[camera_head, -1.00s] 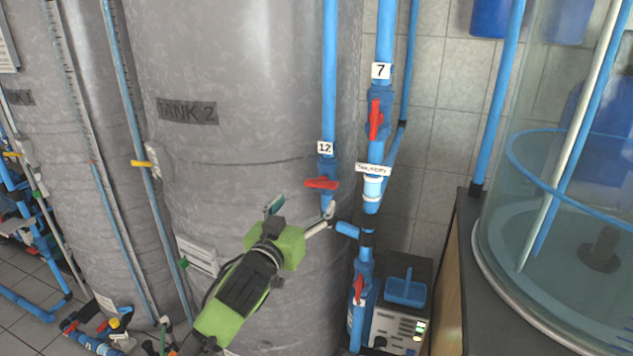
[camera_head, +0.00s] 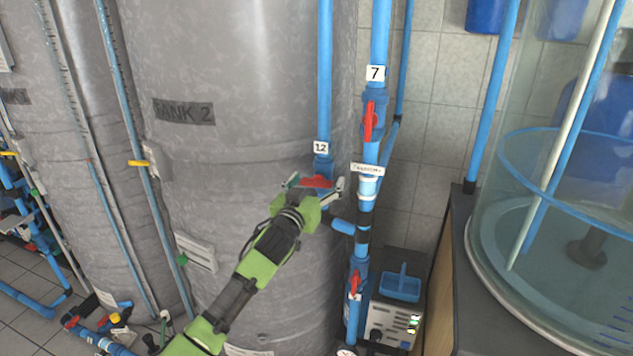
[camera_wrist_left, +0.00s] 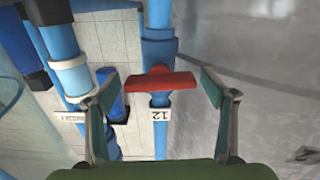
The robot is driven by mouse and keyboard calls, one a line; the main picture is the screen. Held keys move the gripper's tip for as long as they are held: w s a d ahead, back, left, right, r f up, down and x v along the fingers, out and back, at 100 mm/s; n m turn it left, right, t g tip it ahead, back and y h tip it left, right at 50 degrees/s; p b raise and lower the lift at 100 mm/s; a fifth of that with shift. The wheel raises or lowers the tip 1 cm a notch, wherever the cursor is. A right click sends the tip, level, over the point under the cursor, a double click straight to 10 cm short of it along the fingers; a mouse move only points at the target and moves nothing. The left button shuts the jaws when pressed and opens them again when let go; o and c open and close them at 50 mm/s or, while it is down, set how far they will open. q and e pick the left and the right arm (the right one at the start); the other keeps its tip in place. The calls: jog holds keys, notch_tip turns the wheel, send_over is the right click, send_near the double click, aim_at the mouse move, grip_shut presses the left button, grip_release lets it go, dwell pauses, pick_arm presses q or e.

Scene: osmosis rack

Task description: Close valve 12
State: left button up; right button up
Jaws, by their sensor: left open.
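Valve 12 has a red handle (camera_head: 317,181) on a vertical blue pipe (camera_head: 325,85), under a white label reading 12 (camera_head: 320,147). The handle lies crosswise to the pipe. My left gripper (camera_head: 318,184) is open at the handle, one finger on each side of it. In the left wrist view the red handle (camera_wrist_left: 160,82) sits between the two open fingers (camera_wrist_left: 158,88), with a gap on each side, and the 12 label (camera_wrist_left: 160,114) appears upside down. My right gripper is not in view.
Valve 7, with an upright red handle (camera_head: 369,121), is on the blue pipe just to the right. A lower red-handled valve (camera_head: 355,284) stands beside a grey device (camera_head: 398,312). Grey tank 2 (camera_head: 230,60) is close behind the gripper. A clear tank (camera_head: 560,220) is at right.

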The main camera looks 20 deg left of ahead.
pick_arm(q)
jog(key=shift+c, duration=0.2)
jog(key=c, duration=1)
jog(key=shift+c, duration=0.2)
jog(key=shift+m, duration=0.5)
jog(key=o, duration=1.1)
jog(key=shift+s, duration=0.6)
jog(key=s, duration=1.1)
jog(key=shift+a, duration=0.2)
